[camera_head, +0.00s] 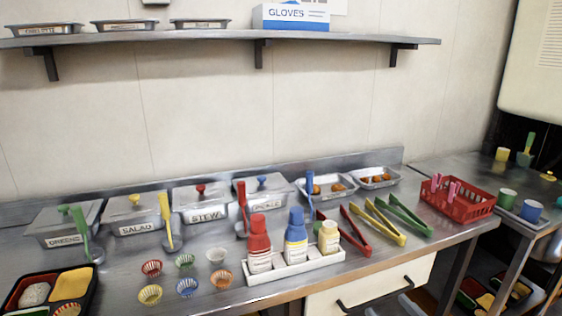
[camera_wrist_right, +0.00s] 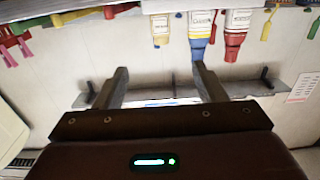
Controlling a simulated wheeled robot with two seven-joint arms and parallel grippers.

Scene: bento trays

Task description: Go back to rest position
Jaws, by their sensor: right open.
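My right gripper (camera_wrist_right: 160,75) shows in the right wrist view. Its two dark fingers stand wide apart with nothing between them. It is clear of the counter items, which appear upside down at the top of that view. Neither gripper shows in the head view, and my left gripper is not seen at all. A black bento tray (camera_head: 93,290) with food in it sits at the lower left of the counter, cut off by the frame edge.
The steel counter (camera_head: 120,276) carries lidded pans (camera_head: 201,203), several paper cups (camera_head: 187,287), a white bottle rack (camera_head: 290,269), tongs (camera_head: 378,228) and a red basket (camera_head: 463,207). A wall shelf (camera_head: 200,37) runs above. A side table with cups stands at right.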

